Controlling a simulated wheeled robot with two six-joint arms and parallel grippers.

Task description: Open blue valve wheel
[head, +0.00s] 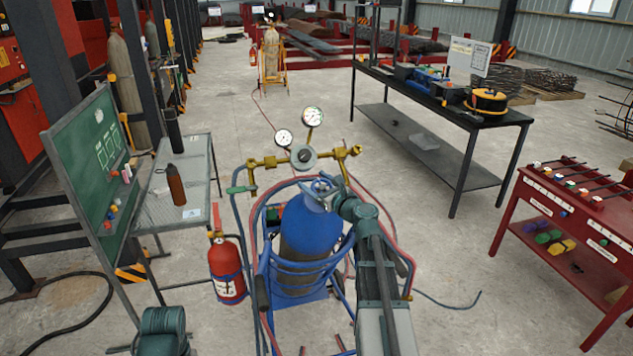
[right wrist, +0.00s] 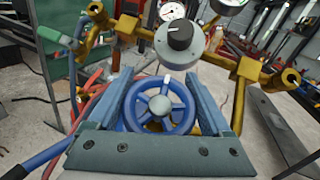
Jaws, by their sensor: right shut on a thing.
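The blue valve wheel (right wrist: 160,122) is a small spoked ring with a white mark at its top edge in the right wrist view. My right gripper (right wrist: 160,78) has its two fingers on the left and right sides of the wheel and is shut on its rim. In the head view the wheel (head: 320,186) sits on top of the blue gas cylinder (head: 308,240), and my right gripper (head: 326,190) reaches it from the right and partly covers it. My left gripper is not in view.
The brass regulator (head: 303,155) with two gauges stands just beyond the wheel. The cylinder stands in a blue cart (head: 262,285) with red hoses. A red fire extinguisher (head: 226,268) and a grey table (head: 185,200) are left; a black bench (head: 440,160) and red table (head: 560,215) are right.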

